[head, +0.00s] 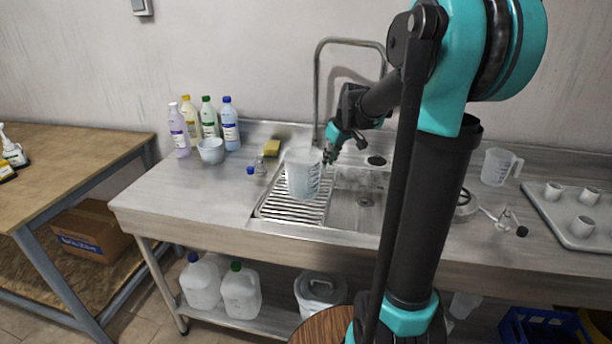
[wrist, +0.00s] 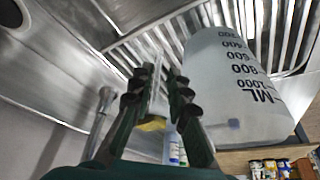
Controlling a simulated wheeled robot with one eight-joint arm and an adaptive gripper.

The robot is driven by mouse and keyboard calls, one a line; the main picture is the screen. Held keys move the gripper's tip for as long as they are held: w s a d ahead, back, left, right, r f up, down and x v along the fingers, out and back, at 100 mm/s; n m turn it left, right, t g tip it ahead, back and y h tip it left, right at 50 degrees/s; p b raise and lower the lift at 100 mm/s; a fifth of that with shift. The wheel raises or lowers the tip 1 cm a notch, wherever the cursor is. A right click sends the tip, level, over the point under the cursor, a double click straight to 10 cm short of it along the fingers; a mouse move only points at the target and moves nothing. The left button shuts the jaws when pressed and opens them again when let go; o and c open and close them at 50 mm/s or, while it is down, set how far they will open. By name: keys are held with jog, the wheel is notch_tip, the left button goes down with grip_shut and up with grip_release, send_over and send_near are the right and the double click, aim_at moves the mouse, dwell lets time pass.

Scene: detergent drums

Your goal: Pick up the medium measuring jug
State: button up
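A translucent measuring jug (head: 302,174) is upright at the ribbed drainer beside the sink. Its dark scale, up to 1000 ML, shows in the wrist view (wrist: 240,85), right of the fingers. My gripper (head: 330,156) is at the jug's upper right side in the head view. In the wrist view my gripper (wrist: 157,85) has its fingers apart, with a pale narrow strip between them; I cannot tell if this is the jug's handle. A second clear jug with a handle (head: 497,167) stands on the counter at the right. No size label shows.
A tall tap (head: 318,90) rises behind the sink. Several bottles (head: 208,120) and a pale bowl (head: 211,150) stand at the left. A yellow sponge (head: 271,147) lies at the back. A tray (head: 564,225) with white cups is at the right. The front left counter is clear.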

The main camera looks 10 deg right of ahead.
aim_at(325, 170)
jog(key=shift+x, duration=2.95)
jog(key=shift+d, duration=0.1)
grip_shut()
